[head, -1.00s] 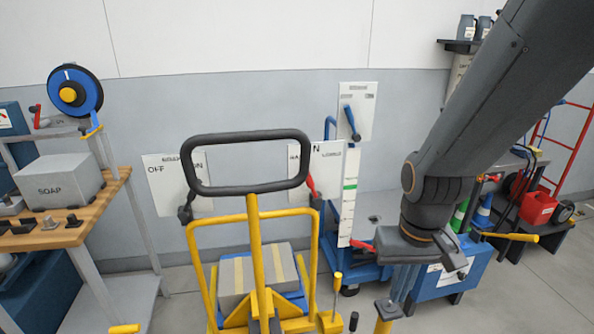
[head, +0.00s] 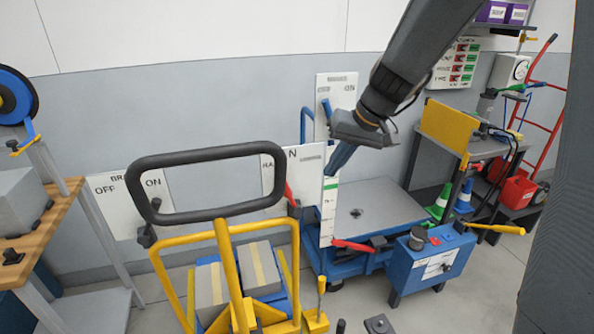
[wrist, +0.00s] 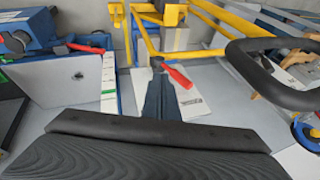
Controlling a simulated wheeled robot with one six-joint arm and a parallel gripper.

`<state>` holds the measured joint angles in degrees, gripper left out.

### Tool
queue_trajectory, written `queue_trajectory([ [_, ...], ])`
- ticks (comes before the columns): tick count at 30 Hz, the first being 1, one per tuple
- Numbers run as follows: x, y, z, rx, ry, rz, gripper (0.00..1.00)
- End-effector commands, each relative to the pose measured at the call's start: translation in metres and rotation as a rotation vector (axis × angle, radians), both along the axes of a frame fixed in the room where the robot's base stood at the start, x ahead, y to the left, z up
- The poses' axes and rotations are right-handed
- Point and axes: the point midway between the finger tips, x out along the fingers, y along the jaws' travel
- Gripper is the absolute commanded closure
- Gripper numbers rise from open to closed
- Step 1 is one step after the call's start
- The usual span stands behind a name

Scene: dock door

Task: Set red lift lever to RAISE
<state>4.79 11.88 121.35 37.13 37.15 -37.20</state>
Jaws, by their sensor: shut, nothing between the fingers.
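A red lever (head: 289,193) with a dark pivot stands on a white panel (head: 312,163) behind the black handle loop. Its grip points up and leans left, toward partly hidden letters "RA". The rest of the lettering is hidden or cut, apart from an "N". My gripper (head: 334,172) is shut and empty, just right of that panel in the head view. In the wrist view, the closed fingers (wrist: 158,72) point toward the panel (wrist: 195,105), and the red lever (wrist: 178,76) appears close beside their tips. I cannot tell whether they touch.
A yellow trolley (head: 226,262) with a black loop handle (head: 212,206) stands in front, left of the lever. A blue lift table (head: 365,207) with another red handle (head: 352,245) is at right. A blue-levered panel (head: 345,90) is behind. Open floor lies at the lower right.

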Motion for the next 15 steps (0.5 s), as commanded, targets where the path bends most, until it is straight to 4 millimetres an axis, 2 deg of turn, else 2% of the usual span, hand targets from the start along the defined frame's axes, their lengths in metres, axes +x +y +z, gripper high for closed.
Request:
queue_trajectory([
  [1,0.015,0.001,0.012,0.023,-0.028,0.004,1.0],
  [3,0.029,0.004,0.023,0.047,-0.059,0.015,1.0],
  [6,0.039,0.007,0.026,0.063,-0.078,0.021,1.0],
  [10,0.043,0.012,0.015,0.064,-0.078,0.022,1.0],
  [15,0.052,0.023,-0.01,0.062,-0.075,0.02,1.0],
])
